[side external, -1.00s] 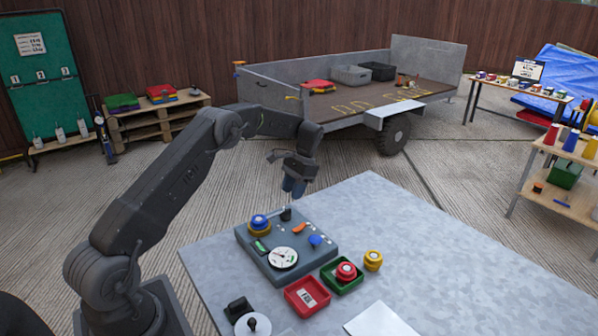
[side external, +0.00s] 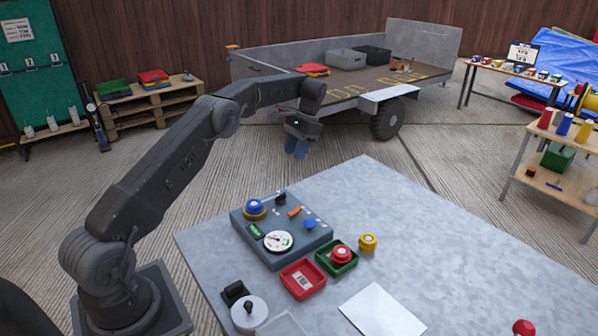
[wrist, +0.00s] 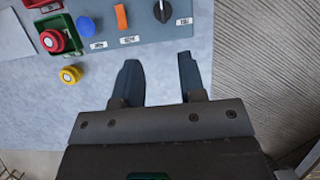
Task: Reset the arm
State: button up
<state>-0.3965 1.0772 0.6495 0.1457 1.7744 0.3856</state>
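My gripper (side external: 297,150) hangs in the air beyond the far edge of the grey table (side external: 400,230), fingers pointing down. In the wrist view, my gripper (wrist: 161,82) shows two blue-grey fingers set apart with nothing between them. A blue-grey control panel (side external: 290,250) with a dial, a blue knob and an orange switch sits on the table, nearer the camera than my gripper. The panel also shows at the top of the wrist view (wrist: 155,30), ahead of the fingertips and apart from them.
Beside the panel are a red tray (side external: 303,279), a green tray (side external: 337,258) with a red button, and a yellow knob (side external: 368,243). A white sheet (side external: 382,311) lies in front. A trailer (side external: 345,85) stands behind my arm. The table's right part is mostly clear.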

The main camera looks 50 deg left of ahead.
jog(key=s+d+r+t+y, duration=0.1)
jog(key=s+d+r+t, duration=0.2)
jog(key=s+d+r, duration=0.45)
jog(key=s+d+r+t, duration=0.2)
jog(key=s+d+r, duration=0.2)
jog(key=d+r, duration=0.5)
jog(key=s+d+f+t, duration=0.1)
jog(key=s+d+t, duration=0.1)
jog(key=s, duration=0.8)
jog(key=s+d+f+t+h, duration=0.1)
jog(key=s+d, duration=0.4)
jog(key=s, duration=0.5)
jog(key=shift+s+d+f+t, duration=0.15)
jog(key=shift+d+f+t, duration=0.15)
jog(key=shift+f+t, duration=0.5)
jog(key=shift+r, duration=0.2)
